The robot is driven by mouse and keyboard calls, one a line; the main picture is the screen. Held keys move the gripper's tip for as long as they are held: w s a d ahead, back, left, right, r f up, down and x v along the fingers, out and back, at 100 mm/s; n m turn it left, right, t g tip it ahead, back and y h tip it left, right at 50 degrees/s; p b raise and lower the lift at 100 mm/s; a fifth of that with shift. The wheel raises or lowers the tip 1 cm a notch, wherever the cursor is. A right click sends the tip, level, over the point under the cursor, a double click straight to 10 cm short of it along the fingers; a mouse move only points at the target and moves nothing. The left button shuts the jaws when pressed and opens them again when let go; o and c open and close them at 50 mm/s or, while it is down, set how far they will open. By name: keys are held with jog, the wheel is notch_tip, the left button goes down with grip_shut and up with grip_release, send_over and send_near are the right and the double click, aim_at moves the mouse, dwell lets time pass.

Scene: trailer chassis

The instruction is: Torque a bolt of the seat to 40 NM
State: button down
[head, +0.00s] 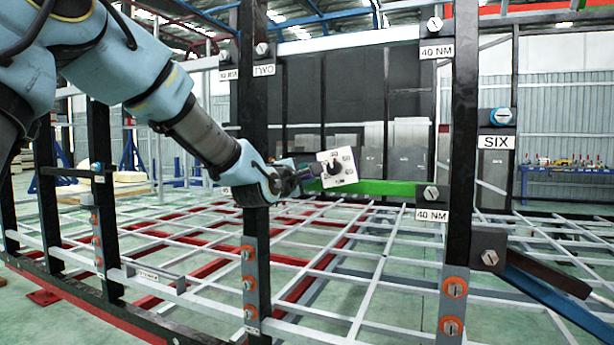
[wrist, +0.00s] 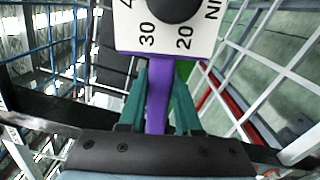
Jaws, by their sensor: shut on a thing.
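My gripper (wrist: 162,82), with teal fingers, is shut on the purple handle of a torque tool (wrist: 157,100). The tool's white dial plate (head: 338,167) has a black knob and numbers; 20 and 30 are readable in the wrist view, and its top is cut off there. In the head view my gripper (head: 297,176) is left of the plate. A bolt (head: 431,192) sits right of the plate, apart from it, above a 40 NM label (head: 432,215). Another bolt (head: 434,24) has a 40 NM label at the upper right. I cannot tell which part is the seat.
A green bar (head: 385,188) runs behind the dial towards the post. Black posts (head: 462,150) and a grey lattice (head: 340,262) surround the arm. Bolts marked TWO (head: 262,48) and SIX (head: 500,115) are on the frame. Orange-ringed bolts (head: 453,287) sit low on the posts.

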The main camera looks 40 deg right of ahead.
dwell(0.3)
jog(key=shift+s+d+f+m+b, duration=0.15)
jog(key=shift+f+m+b, duration=0.85)
jog(key=shift+b, duration=0.5)
jog(key=shift+f, duration=0.1)
jog(key=shift+f+m+b, duration=0.8)
jog(key=shift+f+b, duration=0.4)
jog(key=shift+b, duration=0.25)
jog(key=shift+f, duration=0.1)
jog(key=shift+f+m+b, duration=0.45)
jog(key=shift+m+b, duration=0.05)
jog(key=shift+b, duration=0.2)
jog(key=shift+r, duration=0.15)
jog(key=shift+r+n+p, duration=0.2)
jog(key=shift+n+p, duration=0.1)
